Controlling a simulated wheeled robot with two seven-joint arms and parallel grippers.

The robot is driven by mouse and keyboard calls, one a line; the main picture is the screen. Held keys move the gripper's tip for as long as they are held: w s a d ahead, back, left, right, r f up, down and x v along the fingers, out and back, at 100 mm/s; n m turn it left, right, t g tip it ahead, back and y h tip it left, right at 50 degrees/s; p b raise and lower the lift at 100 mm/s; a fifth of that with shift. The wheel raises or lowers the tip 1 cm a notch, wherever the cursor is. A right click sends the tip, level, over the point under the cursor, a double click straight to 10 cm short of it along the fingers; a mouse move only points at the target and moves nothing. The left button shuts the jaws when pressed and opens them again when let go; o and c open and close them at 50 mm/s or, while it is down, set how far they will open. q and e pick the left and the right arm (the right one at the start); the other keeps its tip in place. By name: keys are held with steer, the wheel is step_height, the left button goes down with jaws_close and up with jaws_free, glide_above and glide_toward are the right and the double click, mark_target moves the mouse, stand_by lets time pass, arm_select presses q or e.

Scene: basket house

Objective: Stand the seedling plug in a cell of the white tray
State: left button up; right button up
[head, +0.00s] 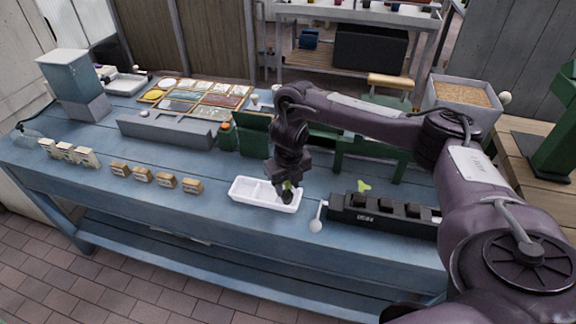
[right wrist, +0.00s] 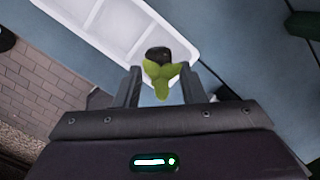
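The white tray (head: 251,193) lies near the bench's front edge, with low dividers between its cells. My right gripper (head: 287,197) points down over the tray's right end. In the right wrist view its two fingers (right wrist: 161,78) stand apart, one on each side of the seedling plug (right wrist: 158,53). The plug has a dark body and green leaves, and lies over the end cell of the tray (right wrist: 100,52). Slim gaps show between the fingers and the plug. I cannot tell whether the plug touches the cell floor. My left gripper is not in view.
A black holder (head: 385,226) with another green seedling (head: 364,186) stands right of the tray, with a pale spoon-like tool (head: 317,221) between them. Small labelled wooden blocks (head: 166,182) stand to the left. Dark green stands (head: 250,135) are behind. Bare bench lies left of the tray.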

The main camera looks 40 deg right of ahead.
step_height(320, 180, up, 9)
steer(key=s+p, duration=0.1)
steer(key=p, duration=0.2)
steer(key=shift+a+r, duration=0.2)
steer(key=shift+a+f, duration=0.1)
